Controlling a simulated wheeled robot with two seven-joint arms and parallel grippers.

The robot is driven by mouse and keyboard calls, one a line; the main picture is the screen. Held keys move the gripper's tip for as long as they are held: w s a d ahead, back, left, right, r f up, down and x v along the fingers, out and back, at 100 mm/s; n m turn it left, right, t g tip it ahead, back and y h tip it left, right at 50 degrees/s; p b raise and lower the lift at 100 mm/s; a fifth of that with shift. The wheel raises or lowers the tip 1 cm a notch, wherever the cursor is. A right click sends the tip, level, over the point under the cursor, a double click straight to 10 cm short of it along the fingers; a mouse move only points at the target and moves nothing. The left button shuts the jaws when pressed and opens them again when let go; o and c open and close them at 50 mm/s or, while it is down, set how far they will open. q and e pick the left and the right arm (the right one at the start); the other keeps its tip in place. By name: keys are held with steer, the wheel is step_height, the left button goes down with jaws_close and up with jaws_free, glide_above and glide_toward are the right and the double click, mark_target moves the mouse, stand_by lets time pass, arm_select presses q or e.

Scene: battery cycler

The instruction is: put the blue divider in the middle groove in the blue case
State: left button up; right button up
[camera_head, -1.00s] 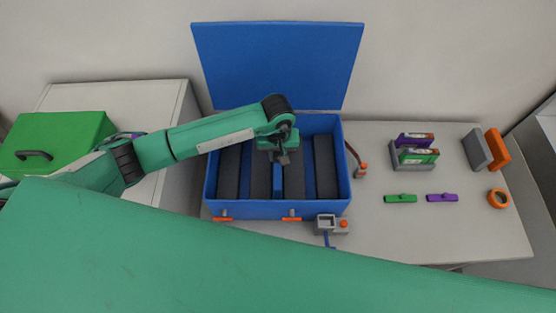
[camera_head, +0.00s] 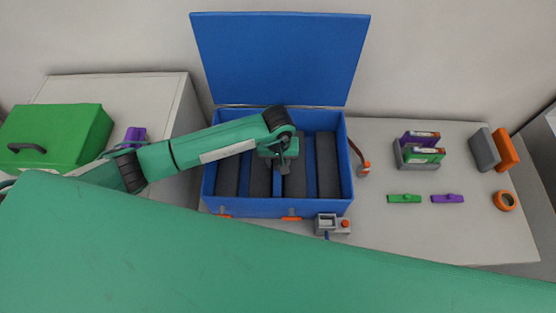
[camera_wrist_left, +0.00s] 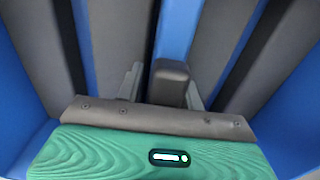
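The blue case (camera_head: 240,207) stands open on the table, its lid raised at the back. Inside are several dark grey blocks with blue strips between them. The blue divider (camera_head: 278,185) is upright in the middle gap, below my left gripper (camera_head: 280,164). In the left wrist view the divider (camera_wrist_left: 178,35) runs away from the gripper, with a dark tab (camera_wrist_left: 170,82) at its near end. The fingers stand on either side of this tab, with a gap at the left finger. The divider's lower edge is hidden. My right gripper is out of view.
To the right are a grey rack (camera_head: 415,157), green and purple handled pieces (camera_head: 405,198), and an orange ring (camera_head: 505,201). A green case (camera_head: 55,135) is at left.

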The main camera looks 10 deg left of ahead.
arm_select(q)
steer(key=shift+o, duration=0.2)
steer(key=shift+r, duration=0.1)
steer(key=shift+r+p, duration=0.2)
steer(key=shift+p, duration=0.1)
step_height(320, 180, up, 11)
steer(key=p, duration=0.4)
steer(key=shift+r, duration=0.4)
steer(key=shift+s+f, duration=0.1)
